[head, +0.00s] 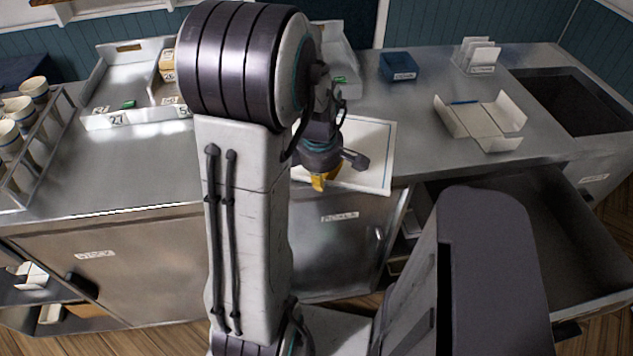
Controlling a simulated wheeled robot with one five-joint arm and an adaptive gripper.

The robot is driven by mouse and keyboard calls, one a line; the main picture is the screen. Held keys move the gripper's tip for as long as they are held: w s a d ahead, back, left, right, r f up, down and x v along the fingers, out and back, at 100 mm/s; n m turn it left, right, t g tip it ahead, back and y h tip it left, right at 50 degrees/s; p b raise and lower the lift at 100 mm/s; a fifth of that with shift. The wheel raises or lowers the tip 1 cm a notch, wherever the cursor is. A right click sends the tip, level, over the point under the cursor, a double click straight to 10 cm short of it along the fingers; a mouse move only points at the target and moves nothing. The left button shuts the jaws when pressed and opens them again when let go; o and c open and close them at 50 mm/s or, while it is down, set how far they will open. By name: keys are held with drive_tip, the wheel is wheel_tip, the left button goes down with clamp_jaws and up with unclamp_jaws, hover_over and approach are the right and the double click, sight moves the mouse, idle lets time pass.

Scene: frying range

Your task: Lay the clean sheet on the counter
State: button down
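A white sheet (374,174) with a thin border lies flat on the counter (425,174), close to its front edge. My arm hides its left part, and I cannot tell whether it is the clean one. My gripper (322,180) is over the sheet's front left part, pointing down. A yellow piece shows at its tip; I cannot tell whether this is a finger or something held. Whether the gripper touches the sheet is also unclear.
An open white box (484,122) and a blue bin (398,66) stand to the right. A white tray (112,75) and a rack of cups (40,165) stand to the left. An open drawer (535,225) juts out at front right. The counter's left middle is clear.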

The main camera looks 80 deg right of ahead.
drive_tip(key=shift+f, duration=0.35)
drive_tip(key=shift+r, duration=0.1)
drive_tip(key=c, duration=1.9)
unclamp_jaws()
drive_tip(key=o, duration=0.5)
drive_tip(key=shift+w+a+r+b, duration=0.1)
drive_tip(key=shift+a+r+b, duration=0.35)
drive_tip(key=shift+r, duration=1.55)
drive_tip(key=shift+s+a+r+b, duration=0.15)
drive_tip(key=shift+r+b, duration=0.45)
drive_tip(key=shift+r, duration=1.35)
drive_tip(key=shift+w+a+r+b, duration=0.15)
drive_tip(key=shift+a+r+b, duration=0.35)
drive_tip(key=shift+r, duration=1.5)
